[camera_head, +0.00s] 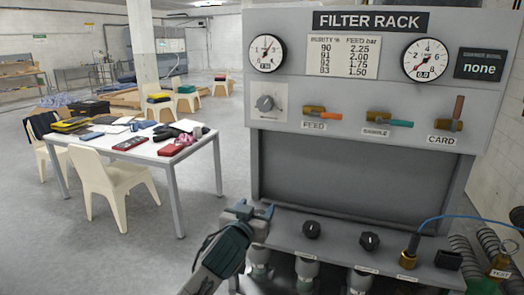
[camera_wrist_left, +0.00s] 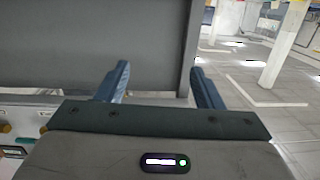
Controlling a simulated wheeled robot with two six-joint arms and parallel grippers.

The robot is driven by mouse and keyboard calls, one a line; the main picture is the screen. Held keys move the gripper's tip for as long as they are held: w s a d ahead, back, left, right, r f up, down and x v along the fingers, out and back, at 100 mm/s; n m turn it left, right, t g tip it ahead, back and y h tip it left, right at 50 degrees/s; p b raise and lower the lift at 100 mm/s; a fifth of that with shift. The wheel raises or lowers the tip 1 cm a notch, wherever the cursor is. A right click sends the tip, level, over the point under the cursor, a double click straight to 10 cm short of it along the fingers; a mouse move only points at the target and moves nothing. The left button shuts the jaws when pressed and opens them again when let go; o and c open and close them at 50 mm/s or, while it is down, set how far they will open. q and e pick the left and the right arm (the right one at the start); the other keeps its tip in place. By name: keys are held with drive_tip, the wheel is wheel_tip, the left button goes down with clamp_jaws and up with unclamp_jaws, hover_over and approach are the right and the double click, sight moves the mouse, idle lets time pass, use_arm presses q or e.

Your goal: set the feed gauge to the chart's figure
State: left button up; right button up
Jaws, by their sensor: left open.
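The FILTER RACK panel (camera_head: 390,95) carries a chart (camera_head: 343,55) pairing 90 to 93 with FEED bar 2.25, 2.00, 1.75 and 1.50. A round gauge (camera_head: 267,53) is left of the chart; its small figure is hard to read. Another gauge (camera_head: 426,60) is on the right, its window apparently showing 0.0. A grey knob (camera_head: 265,103) sits below the left gauge. The FEED valve's red handle (camera_head: 331,115) lies sideways. My left gripper (camera_head: 255,209) is open and empty, low at the rack's left post, below the knob; its fingers also show in the left wrist view (camera_wrist_left: 160,70).
The SAMPLE valve (camera_head: 388,119) has a teal handle lying sideways; the CARD valve's handle (camera_head: 457,108) stands upright. A sign (camera_head: 482,65) reads "none". Black knobs (camera_head: 369,241) and a blue hose (camera_head: 455,218) are on the lower ledge. A cluttered table (camera_head: 150,150) stands left, with clear floor between.

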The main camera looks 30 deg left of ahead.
use_arm(q)
wheel_tip(320, 180, up, 11)
drive_tip(key=w+a+t+y, duration=0.1)
drive_tip(key=w+a+t, duration=0.1)
drive_tip(key=t, duration=0.1)
drive_tip(key=n+t, duration=0.1)
drive_tip(key=t, duration=0.1)
approach(264, 106)
drive_tip(key=shift+y, duration=0.3)
drive_tip(key=p+x, duration=0.5)
drive_tip(key=x, duration=0.4)
drive_tip(key=shift+d, duration=0.1)
drive_tip(key=shift+w+p, duration=0.3)
drive_tip(key=shift+w, duration=0.1)
